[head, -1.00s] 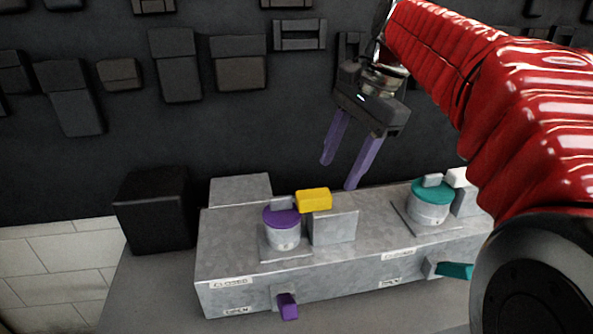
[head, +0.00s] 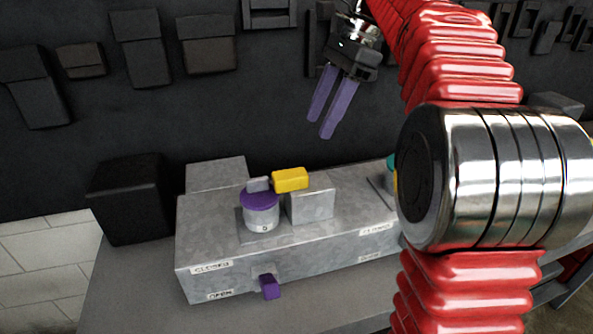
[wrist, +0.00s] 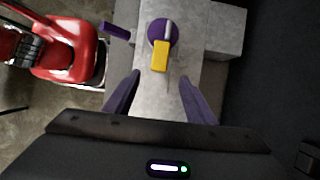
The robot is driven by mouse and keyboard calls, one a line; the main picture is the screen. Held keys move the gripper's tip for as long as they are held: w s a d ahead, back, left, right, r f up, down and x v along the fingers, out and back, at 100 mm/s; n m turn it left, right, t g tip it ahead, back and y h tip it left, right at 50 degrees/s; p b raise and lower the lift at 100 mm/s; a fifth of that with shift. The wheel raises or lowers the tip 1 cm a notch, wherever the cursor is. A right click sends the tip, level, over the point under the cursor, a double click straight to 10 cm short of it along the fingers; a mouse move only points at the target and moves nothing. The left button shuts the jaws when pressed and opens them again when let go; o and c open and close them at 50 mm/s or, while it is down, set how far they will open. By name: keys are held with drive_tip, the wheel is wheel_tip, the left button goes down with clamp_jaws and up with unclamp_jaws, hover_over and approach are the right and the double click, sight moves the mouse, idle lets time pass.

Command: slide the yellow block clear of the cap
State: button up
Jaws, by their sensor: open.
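The yellow block (head: 290,180) sits at the top edge of a grey upright plate (head: 311,207), close against the grey tab (head: 258,184) of the purple cap (head: 259,201). In the wrist view the yellow block (wrist: 161,57) overlaps the edge of the purple cap (wrist: 153,37). The cap tops a pale cylinder on the grey metal box (head: 225,262). My gripper (head: 318,123) is open and empty, above and behind the block, its purple fingers pointing down. In the wrist view the block lies ahead of the gap between my fingertips (wrist: 159,78).
A purple lever (head: 269,286) sticks out of the box front between CLOSED and OPEN labels. A teal cap (head: 391,163) is mostly hidden behind my arm. A black cube (head: 128,200) stands at the left. Dark boxes (head: 206,43) line the back wall.

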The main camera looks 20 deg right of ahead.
sight(297, 172)
drive_tip(key=x, duration=1.3)
drive_tip(key=shift+a+f, duration=0.15)
drive_tip(key=shift+f, duration=0.15)
clamp_jaws()
idle(0.3)
